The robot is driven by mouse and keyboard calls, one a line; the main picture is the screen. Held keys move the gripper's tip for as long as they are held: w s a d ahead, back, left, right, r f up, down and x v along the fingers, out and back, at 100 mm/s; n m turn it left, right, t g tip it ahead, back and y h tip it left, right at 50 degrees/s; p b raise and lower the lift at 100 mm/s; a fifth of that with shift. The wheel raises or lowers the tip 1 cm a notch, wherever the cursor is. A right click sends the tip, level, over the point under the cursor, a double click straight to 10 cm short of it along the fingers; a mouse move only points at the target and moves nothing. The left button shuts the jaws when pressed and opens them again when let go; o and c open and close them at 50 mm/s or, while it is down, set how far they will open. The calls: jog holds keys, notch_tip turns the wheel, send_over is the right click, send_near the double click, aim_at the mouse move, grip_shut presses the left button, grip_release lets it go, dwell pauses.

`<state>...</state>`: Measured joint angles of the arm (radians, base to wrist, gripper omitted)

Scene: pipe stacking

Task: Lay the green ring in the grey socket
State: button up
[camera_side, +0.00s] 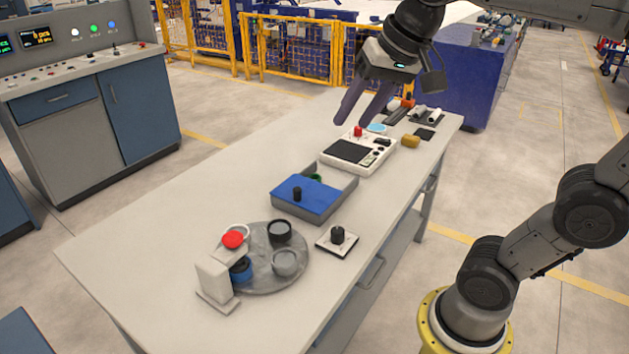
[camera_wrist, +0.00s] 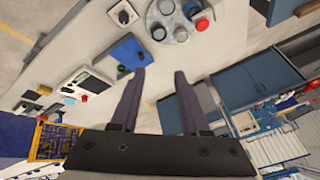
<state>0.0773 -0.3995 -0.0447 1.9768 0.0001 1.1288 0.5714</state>
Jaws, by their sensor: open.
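The green ring (camera_side: 315,178) shows only partly, in the gap at the back of a grey tray (camera_side: 346,187) beside its blue lid (camera_side: 316,195). It also shows as a small dark green spot in the wrist view (camera_wrist: 122,69). The grey socket (camera_side: 286,262) is an empty-looking round cup on a grey round plate (camera_side: 262,283); a black cup (camera_side: 279,230) and a blue cup (camera_side: 241,270) share that plate. My gripper (camera_side: 354,122) is open and empty, high above the table, behind and to the right of the tray in the side view.
A post with a red button (camera_side: 232,239) overhangs the blue cup. A black knob on a pale base (camera_side: 337,238) stands near the table's front edge. A white panel box (camera_side: 358,151) and a yellow block (camera_side: 411,141) lie beyond the tray. The table's left part is clear.

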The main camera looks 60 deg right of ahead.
jog(key=w+d+r+m, duration=0.2)
jog(key=w+d+m, duration=0.1)
jog(key=w, duration=0.4)
jog(key=m+g, duration=0.6)
jog(key=m, duration=0.2)
send_over(319, 179)
jog(key=f, duration=3.4)
jog(key=shift+s+d, duration=0.15)
jog(key=shift+s, duration=0.2)
jog(key=shift+w+f, duration=0.2)
jog(key=shift+f, duration=1.25)
jog(key=shift+w+f, duration=0.15)
jog(key=shift+f, duration=1.3)
